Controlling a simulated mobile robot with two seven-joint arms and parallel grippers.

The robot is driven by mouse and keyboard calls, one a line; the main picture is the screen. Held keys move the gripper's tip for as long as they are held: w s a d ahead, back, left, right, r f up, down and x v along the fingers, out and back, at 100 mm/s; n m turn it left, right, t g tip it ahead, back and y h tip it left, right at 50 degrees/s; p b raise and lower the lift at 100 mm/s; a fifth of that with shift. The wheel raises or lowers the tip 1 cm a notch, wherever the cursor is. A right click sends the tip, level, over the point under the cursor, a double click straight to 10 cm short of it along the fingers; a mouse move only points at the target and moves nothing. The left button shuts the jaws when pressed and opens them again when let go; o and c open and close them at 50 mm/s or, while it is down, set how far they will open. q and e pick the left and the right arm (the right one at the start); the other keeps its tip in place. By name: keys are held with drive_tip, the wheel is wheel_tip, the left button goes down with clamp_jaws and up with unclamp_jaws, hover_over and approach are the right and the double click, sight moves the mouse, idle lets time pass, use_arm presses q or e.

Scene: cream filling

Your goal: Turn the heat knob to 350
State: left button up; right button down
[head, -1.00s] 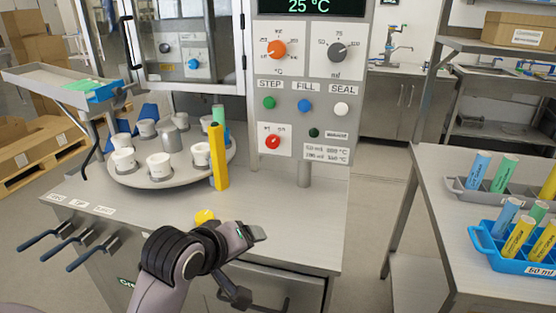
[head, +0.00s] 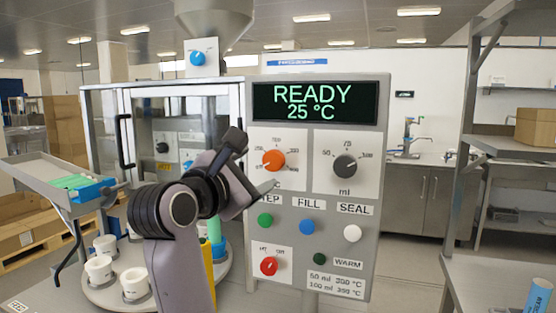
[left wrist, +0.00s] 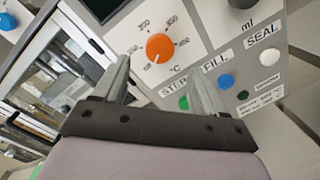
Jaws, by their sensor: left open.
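The orange heat knob (head: 273,160) is on the upper left of the machine's control panel, with a °C scale around it. The display (head: 315,103) above reads READY and 25 °C. My left gripper (head: 255,160) is raised in front of the panel, just left of and below the knob. In the left wrist view the knob (left wrist: 159,47) shows beyond and between the two spread fingers (left wrist: 160,80), its white mark toward the lower left, near the "off" end. The fingers are open, empty and apart from the knob. My right gripper is out of view.
A dark grey ml knob (head: 345,166) is right of the heat knob. Green (head: 265,220), blue (head: 307,227) and white (head: 352,233) buttons and a red knob (head: 268,266) are below. A turntable (head: 100,297) with white cups stands at lower left.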

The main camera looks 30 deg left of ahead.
sight(272, 161)
use_arm(q)
drive_tip(key=shift+w+a+p, duration=0.2)
drive_tip(key=shift+w+p, duration=0.1)
drive_tip(key=shift+w, duration=1.4)
drive_tip(key=shift+w+a+p, duration=0.2)
drive_tip(key=shift+w+p, duration=0.1)
drive_tip(key=shift+w, duration=1.35)
drive_tip(key=c, duration=1.1)
